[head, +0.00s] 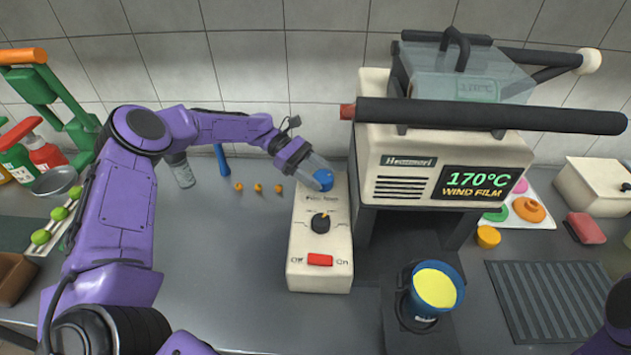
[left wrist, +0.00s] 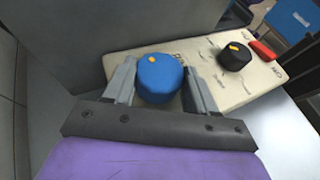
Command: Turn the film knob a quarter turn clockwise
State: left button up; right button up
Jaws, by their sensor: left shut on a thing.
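The film knob is a round blue knob (head: 323,179) at the far end of a cream control box (head: 308,246). In the left wrist view the blue knob (left wrist: 160,80) has a yellow pointer mark on its top, towards the far left side. My left gripper (head: 318,176) reaches over the box from the left. In the left wrist view its fingers (left wrist: 160,88) stand on both sides of the blue knob, shut on it. My right gripper is not in view; only a bit of purple arm shows at the lower right.
The box also has a black knob (head: 320,223) with a yellow mark and a red switch (head: 320,259). The cream machine (head: 405,165) with a 170°C display stands right of the box. A blue-rimmed cup (head: 437,287) stands at the front. The counter left of the box is mostly clear.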

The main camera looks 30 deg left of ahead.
pick_arm(q)
jog(key=m+g+b, duration=0.1)
jog(key=g, duration=0.1)
jog(key=m+g+b, duration=0.1)
jog(key=m+g, duration=0.1)
jog(key=m+g+y+b, duration=0.1)
jog(key=m, duration=0.1)
jog(key=shift+w+d+f+g, duration=0.15)
jog(key=shift+w+f+g, duration=0.1)
jog(key=shift+g, duration=0.15)
jog(key=shift+r+g+y, duration=0.1)
jog(key=shift+g+y, duration=0.2)
jog(key=o, duration=1.1)
jog(key=shift+c, duration=0.2)
jog(key=shift+r, duration=0.1)
jog(key=shift+r, duration=0.1)
